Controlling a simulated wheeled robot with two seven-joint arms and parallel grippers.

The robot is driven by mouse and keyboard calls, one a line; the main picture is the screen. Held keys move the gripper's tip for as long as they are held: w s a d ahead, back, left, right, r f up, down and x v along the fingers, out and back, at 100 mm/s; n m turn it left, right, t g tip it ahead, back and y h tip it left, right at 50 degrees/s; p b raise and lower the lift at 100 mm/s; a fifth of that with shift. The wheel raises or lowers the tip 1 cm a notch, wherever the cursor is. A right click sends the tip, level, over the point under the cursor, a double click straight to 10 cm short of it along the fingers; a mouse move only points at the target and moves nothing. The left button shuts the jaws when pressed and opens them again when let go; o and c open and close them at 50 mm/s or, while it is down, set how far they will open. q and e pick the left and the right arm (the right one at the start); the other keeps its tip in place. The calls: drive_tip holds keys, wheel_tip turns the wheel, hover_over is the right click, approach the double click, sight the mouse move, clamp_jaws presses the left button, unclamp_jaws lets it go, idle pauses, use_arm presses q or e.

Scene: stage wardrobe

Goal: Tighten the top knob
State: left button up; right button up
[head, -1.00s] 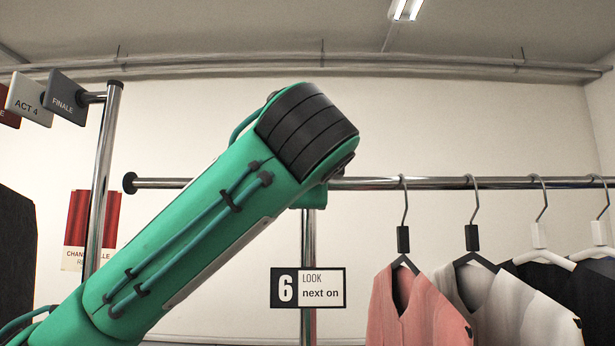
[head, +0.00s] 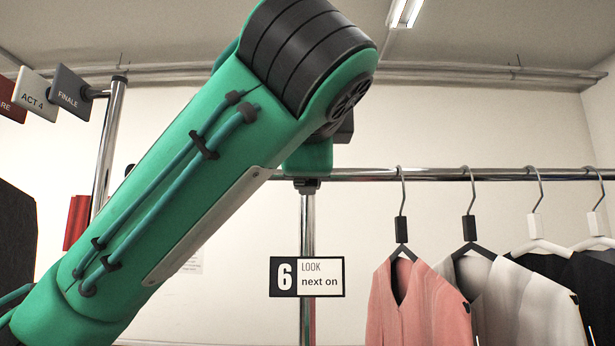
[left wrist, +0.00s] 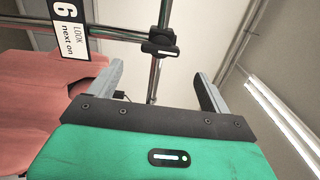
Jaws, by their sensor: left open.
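A dark knob-like fitting (left wrist: 160,48) sits where the chrome rail crosses the post, in the left wrist view. Part of a dark fitting (head: 307,186) shows at the same crossing in the head view, just below my green arm. My left gripper (left wrist: 158,72) is open and empty. Its two grey fingers point toward the crossing, with the fitting ahead of the gap and apart from the fingers. In the head view my left arm hides the gripper and part of the crossing. My right gripper is in neither view.
A "6 LOOK next on" sign (head: 307,277) is on the post (head: 307,225) below the rail (head: 430,174). A pink garment (head: 415,305) and a pale one (head: 515,300) hang to the right. Aisle signs (head: 70,92) stand at upper left.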

use_arm(q)
drive_tip(key=s+b, duration=0.1)
drive_tip(key=s, duration=0.4)
drive_tip(key=shift+s, duration=0.2)
idle(0.4)
